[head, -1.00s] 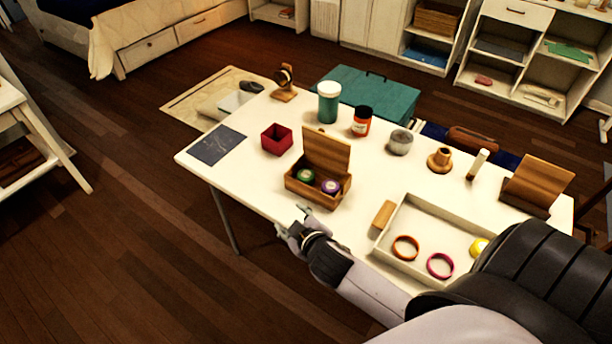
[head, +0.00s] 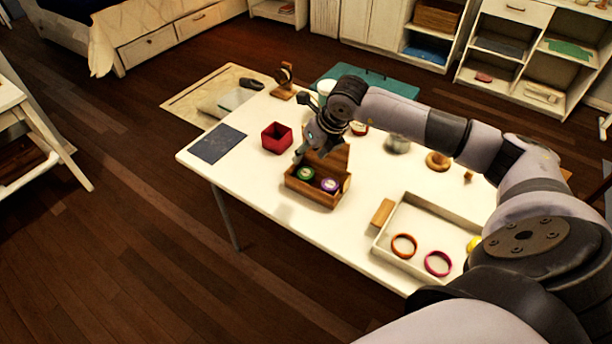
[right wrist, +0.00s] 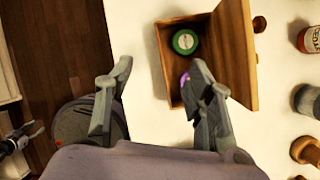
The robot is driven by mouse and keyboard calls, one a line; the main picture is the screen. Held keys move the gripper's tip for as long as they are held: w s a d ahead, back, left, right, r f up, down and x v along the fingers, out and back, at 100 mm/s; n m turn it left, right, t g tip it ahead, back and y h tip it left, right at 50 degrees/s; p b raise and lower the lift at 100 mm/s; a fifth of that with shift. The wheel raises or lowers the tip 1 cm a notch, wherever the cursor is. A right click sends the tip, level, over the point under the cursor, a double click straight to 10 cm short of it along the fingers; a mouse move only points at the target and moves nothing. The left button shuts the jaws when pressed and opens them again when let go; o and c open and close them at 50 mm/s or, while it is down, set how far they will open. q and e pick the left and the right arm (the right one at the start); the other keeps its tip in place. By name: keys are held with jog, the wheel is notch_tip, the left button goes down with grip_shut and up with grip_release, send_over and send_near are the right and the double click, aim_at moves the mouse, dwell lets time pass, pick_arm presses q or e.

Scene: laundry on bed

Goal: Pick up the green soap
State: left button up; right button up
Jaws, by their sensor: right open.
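The green soap (head: 305,174) is a round disc lying in the left part of an open wooden box (head: 311,195); it also shows in the right wrist view (right wrist: 185,41). A purple disc (head: 329,185) lies beside it in the box. My right gripper (head: 311,155) is open and empty, above the box near its raised lid. In the right wrist view, the fingers (right wrist: 161,68) are spread, with the green soap beyond and slightly right of the gap; the right finger partly hides the purple disc. What seems to be my left gripper (right wrist: 18,142) shows small at the lower left there.
A red box (head: 277,138) stands left of the wooden box, with a dark mat (head: 217,145) further left. A wooden block (head: 382,212) and white tray (head: 376,246) with rings lie to the right. My right arm covers jars at the back. The front left tabletop is clear.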

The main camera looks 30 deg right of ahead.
jog(key=d+h, duration=0.1)
jog(key=d, duration=0.2)
jog(key=b, duration=0.7)
send_near(306, 173)
jog(key=x, duration=0.3)
jog(key=b+x, duration=0.4)
jog(key=x, duration=0.2)
jog(key=shift+f, duration=0.1)
jog(key=shift+c, duration=0.4)
jog(key=c, duration=0.7)
jog(key=shift+c, duration=0.2)
